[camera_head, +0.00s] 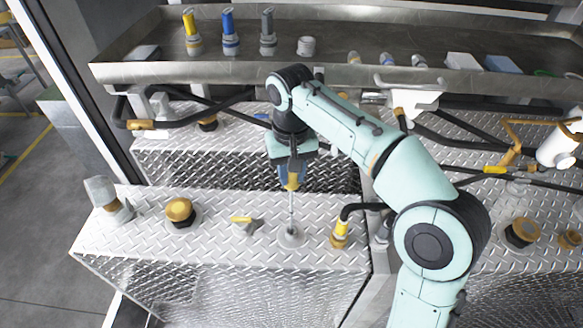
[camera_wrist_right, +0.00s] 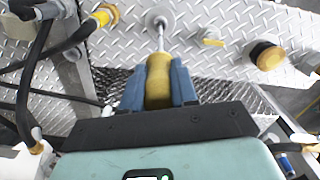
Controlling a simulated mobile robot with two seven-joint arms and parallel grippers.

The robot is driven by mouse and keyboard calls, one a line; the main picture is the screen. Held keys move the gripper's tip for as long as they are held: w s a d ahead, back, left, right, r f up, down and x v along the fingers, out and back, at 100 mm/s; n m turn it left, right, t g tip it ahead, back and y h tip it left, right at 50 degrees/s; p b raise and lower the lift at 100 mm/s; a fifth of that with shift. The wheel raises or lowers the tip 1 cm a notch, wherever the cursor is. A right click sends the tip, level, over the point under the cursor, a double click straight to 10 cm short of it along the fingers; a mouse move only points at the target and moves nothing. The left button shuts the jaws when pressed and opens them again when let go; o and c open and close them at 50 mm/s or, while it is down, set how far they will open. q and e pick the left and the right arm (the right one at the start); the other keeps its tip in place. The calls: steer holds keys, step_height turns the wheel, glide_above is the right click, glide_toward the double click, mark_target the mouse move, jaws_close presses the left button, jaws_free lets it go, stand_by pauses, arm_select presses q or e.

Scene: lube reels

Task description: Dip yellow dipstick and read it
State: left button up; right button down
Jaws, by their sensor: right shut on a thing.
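My right gripper (camera_head: 291,180) is shut on the yellow handle of the dipstick (camera_head: 292,181). It points down above the diamond-plate tank top. In the right wrist view the yellow dipstick (camera_wrist_right: 158,80) sits between the two blue fingers (camera_wrist_right: 158,92). Its thin metal rod runs from the handle to a round grey port (camera_head: 291,237) in the plate. The rod's lower end meets the port and appears to be in it; its tip is hidden. The port also shows in the right wrist view (camera_wrist_right: 159,19). My left gripper is not in view.
A yellow-topped fitting with a black hose (camera_head: 340,234) stands right of the port. A small yellow-handled valve (camera_head: 242,221) and a brass cap (camera_head: 179,211) lie to the left. A metal shelf (camera_head: 345,70) with several bottles runs behind.

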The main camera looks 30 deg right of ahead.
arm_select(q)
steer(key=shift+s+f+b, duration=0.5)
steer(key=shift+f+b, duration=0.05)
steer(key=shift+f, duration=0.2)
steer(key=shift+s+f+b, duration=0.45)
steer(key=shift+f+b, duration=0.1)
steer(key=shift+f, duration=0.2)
arm_select(e)
steer(key=shift+f, duration=2.45)
steer(key=b, duration=0.3)
glide_toward(292, 223)
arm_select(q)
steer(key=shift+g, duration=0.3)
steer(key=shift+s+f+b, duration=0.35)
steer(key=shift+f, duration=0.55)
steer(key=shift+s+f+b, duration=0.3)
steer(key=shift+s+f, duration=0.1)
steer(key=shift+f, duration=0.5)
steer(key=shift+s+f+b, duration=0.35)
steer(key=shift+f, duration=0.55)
arm_select(e)
steer(key=shift+f, duration=1.85)
steer(key=shift+f+b, duration=1.9)
steer(key=shift+f, duration=1.4)
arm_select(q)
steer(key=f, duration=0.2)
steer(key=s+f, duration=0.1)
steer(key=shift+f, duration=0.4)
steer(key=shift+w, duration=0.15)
